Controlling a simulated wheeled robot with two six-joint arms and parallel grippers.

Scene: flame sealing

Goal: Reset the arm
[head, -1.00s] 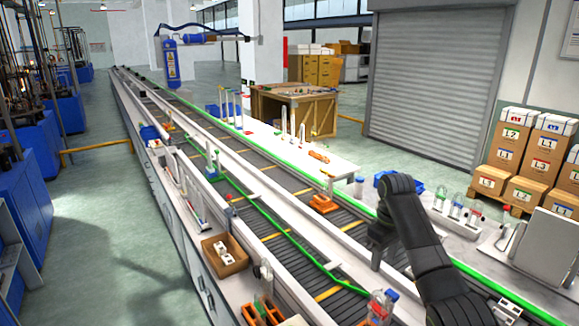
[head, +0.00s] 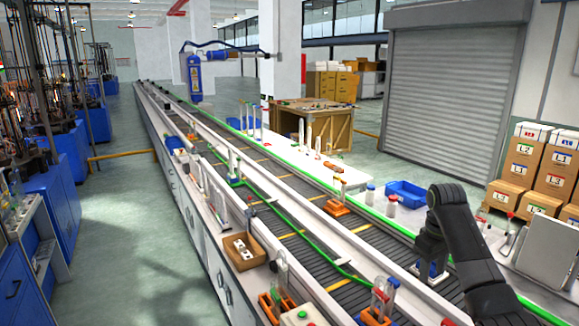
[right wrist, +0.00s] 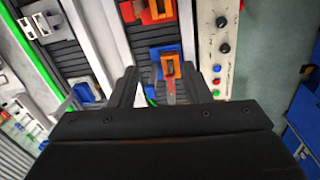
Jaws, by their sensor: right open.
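My right arm comes in at the right of the head view. Its black gripper (head: 432,250) points down over the near part of the conveyor (head: 345,240), above a blue item (head: 428,269) that it partly covers. In the right wrist view the two black fingers (right wrist: 157,76) are spread apart with nothing held between them. An orange holder (right wrist: 171,66) with a clear tube lies beyond and between the fingers in that view; I cannot tell how far below. My left gripper is not in view.
Orange holders with glass tubes (head: 379,300) stand on the conveyor. A cardboard tray (head: 244,252) sits on the left bench edge. A blue bin (head: 405,193), small bottles (head: 391,205) and a grey-white device (head: 550,252) are at the right. Stacked boxes (head: 540,205) stand behind.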

